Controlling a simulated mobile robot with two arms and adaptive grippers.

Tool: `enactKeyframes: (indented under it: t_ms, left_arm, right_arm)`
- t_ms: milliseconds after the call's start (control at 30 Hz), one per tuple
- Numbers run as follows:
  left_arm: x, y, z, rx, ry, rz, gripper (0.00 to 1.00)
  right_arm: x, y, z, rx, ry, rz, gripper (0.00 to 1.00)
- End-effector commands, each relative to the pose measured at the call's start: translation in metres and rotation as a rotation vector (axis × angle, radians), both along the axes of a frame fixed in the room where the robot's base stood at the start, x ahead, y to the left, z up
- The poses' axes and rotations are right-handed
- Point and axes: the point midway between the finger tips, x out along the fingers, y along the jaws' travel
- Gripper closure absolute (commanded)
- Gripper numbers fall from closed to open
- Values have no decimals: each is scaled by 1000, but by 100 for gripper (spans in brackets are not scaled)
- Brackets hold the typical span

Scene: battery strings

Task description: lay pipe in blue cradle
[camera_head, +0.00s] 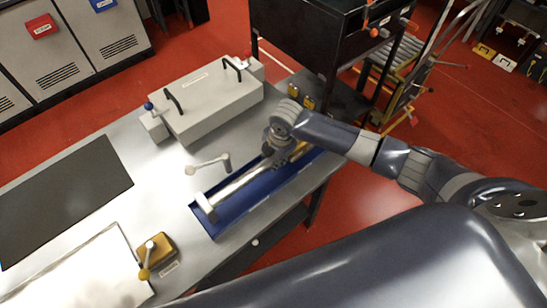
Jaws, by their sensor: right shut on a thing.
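A blue cradle (258,189), a long trough, lies along the right edge of the grey workbench. The silver pipe (238,184) runs lengthwise along it, with a pale block-like piece (206,207) at its near left end. My right gripper (274,151) is shut on the pipe near the cradle's far end, and hides that part of it. I cannot tell whether the pipe rests on the cradle floor or is held slightly above it. My left gripper is not in view.
A grey box with black handles (210,101) stands at the back of the bench. A small crank handle (208,164) lies left of the cradle. A yellow block with a lever (155,253) and a dark mat (65,199) are further left. A black cabinet (305,40) stands behind.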

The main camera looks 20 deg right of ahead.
Motion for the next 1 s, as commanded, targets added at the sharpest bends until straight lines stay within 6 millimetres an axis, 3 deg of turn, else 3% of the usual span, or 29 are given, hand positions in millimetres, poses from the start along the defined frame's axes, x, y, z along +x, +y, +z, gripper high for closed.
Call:
enactKeyframes:
  t_ms: [833, 867, 967, 1000]
  left_arm:
    - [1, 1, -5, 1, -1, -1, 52]
    - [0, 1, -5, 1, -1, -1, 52]
    - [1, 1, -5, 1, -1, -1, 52]
    - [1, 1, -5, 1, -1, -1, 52]
  right_arm:
    - [2, 1, -8, 2, -7, 0, 100]
    - [2, 1, -8, 2, -7, 0, 73]
    - [2, 1, -8, 2, -6, 0, 52]
    - [2, 1, -8, 2, -5, 0, 52]
